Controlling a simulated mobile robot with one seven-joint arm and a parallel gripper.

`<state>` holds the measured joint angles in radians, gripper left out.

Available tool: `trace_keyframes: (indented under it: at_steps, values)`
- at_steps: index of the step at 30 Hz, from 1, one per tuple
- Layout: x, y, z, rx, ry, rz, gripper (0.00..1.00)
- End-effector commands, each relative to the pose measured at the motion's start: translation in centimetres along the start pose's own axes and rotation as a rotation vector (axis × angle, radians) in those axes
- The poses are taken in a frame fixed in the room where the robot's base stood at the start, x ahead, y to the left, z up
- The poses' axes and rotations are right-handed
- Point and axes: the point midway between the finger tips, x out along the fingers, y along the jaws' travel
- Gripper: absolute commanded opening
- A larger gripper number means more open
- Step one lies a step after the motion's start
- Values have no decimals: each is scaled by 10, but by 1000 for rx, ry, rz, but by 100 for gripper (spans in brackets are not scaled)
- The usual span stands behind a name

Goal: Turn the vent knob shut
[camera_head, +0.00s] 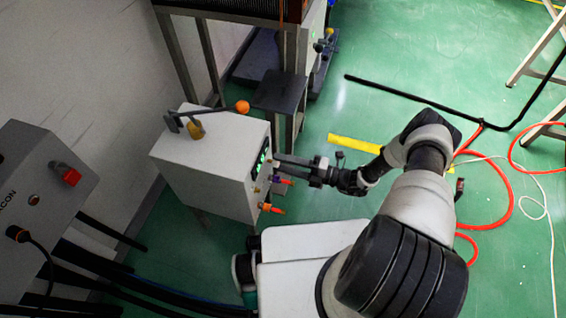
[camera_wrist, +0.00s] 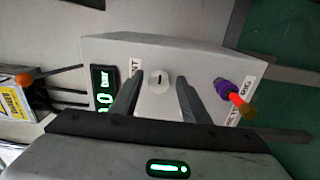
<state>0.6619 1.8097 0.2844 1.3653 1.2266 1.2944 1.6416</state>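A light-grey box (camera_head: 205,160) stands by the wall, its front panel with a green display (camera_head: 259,163) facing my gripper (camera_head: 278,166). In the wrist view, a small round silver knob (camera_wrist: 159,80) with a dark slot sits on the panel, beside a partly hidden label ending in "NT" (camera_wrist: 135,68). My gripper (camera_wrist: 159,86) is open, one finger on each side of that knob. I cannot tell whether the fingers touch it. In the head view the fingers hide this knob.
A purple and orange handle (camera_wrist: 236,97) sticks out right of the fingers in the wrist view. An orange handle (camera_head: 272,209) shows lower on the box in the head view. A dark stand (camera_head: 280,92) is behind the box. Red hoses (camera_head: 505,205) lie on the green floor.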

Motion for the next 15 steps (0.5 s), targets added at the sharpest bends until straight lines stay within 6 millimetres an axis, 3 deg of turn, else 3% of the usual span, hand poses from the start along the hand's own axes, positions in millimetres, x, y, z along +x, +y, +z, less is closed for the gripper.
trace_keyframes:
  at_steps: [10, 15]
  values:
    - [-1, 1, 1, -2, -1, 1, 45]
    - [-21, 1, 2, -4, -4, -1, 45]
